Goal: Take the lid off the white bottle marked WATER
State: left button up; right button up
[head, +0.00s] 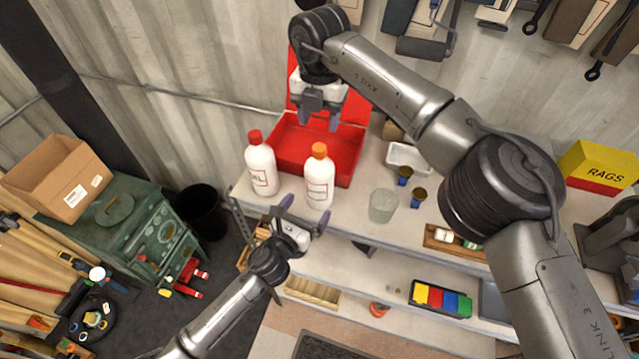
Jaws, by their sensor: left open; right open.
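Two white bottles stand upright on the bench. The left bottle (262,170) has a red lid (254,136) and a label I read only in part, perhaps ending in "IL". The right bottle (319,183) has an orange lid (320,150); its label is too small to read. I cannot read WATER on either. My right gripper (320,122) points down, open and empty, above the red tray, behind the orange lid in the picture. My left gripper (304,207) is open and empty, in front of and below the bottles, apart from both.
A red tray (352,178) lies behind the bottles. A clear glass (383,206), small dark cups (419,196) and a white dish (402,168) stand to the right. A yellow RAGS box (600,168) is farther right. A lower shelf holds coloured items (441,299).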

aim_at(313, 200)
pick_arm(q)
jog(key=shift+x, duration=3.05)
